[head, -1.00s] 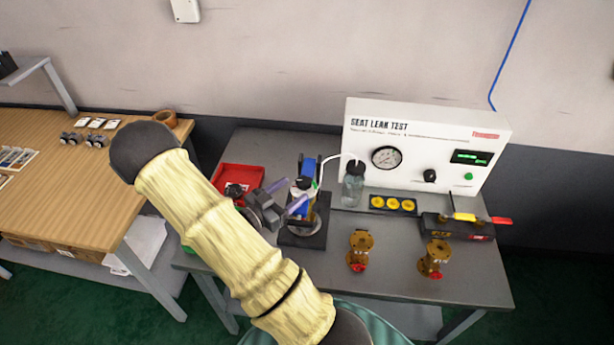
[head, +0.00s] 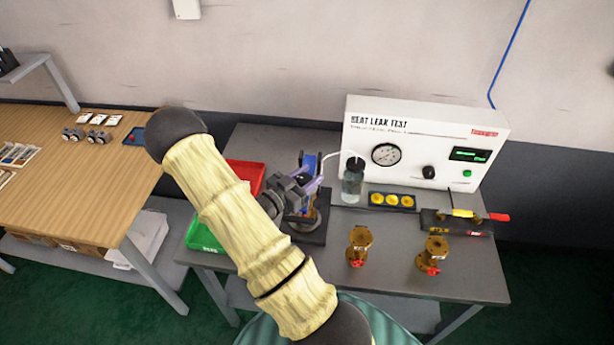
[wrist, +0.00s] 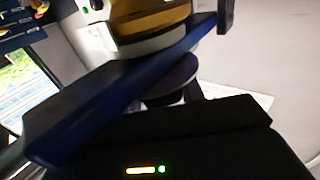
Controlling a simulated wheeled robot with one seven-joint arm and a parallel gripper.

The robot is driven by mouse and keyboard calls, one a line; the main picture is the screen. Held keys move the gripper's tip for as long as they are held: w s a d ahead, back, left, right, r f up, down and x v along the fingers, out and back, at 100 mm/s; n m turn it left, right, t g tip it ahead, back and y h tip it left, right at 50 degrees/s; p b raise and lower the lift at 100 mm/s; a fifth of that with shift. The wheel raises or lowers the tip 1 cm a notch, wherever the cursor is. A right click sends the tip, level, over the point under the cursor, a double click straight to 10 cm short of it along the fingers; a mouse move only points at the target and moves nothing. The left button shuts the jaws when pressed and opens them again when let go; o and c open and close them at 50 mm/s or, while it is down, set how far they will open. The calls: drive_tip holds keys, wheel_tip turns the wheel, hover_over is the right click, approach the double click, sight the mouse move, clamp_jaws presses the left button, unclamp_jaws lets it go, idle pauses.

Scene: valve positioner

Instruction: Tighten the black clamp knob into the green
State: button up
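The clamp stand (head: 312,234) is on the grey bench left of the test panel, with a black base and a blue upright (head: 310,162). My gripper (head: 311,179), with purple fingers, is at the upper part of the stand. Whether the fingers touch or grip anything is unclear. I cannot make out the black clamp knob for sure; my gripper covers part of the stand. In the wrist view a blue bar (wrist: 85,105) crosses the picture beneath a brass body (wrist: 150,22). A small lit bar, orange to white with a green dot, shows on a black surface.
The seat leak test panel (head: 420,145) stands at the back right. A bottle (head: 352,184) with a tube is right of the stand. Brass valves (head: 359,246) (head: 433,256) stand at the front. Red (head: 248,170) and green (head: 203,236) trays lie left, partly behind my arm.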

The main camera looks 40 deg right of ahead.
drive_tip(key=shift+m+g, duration=0.3)
drive_tip(key=shift+g, duration=0.2)
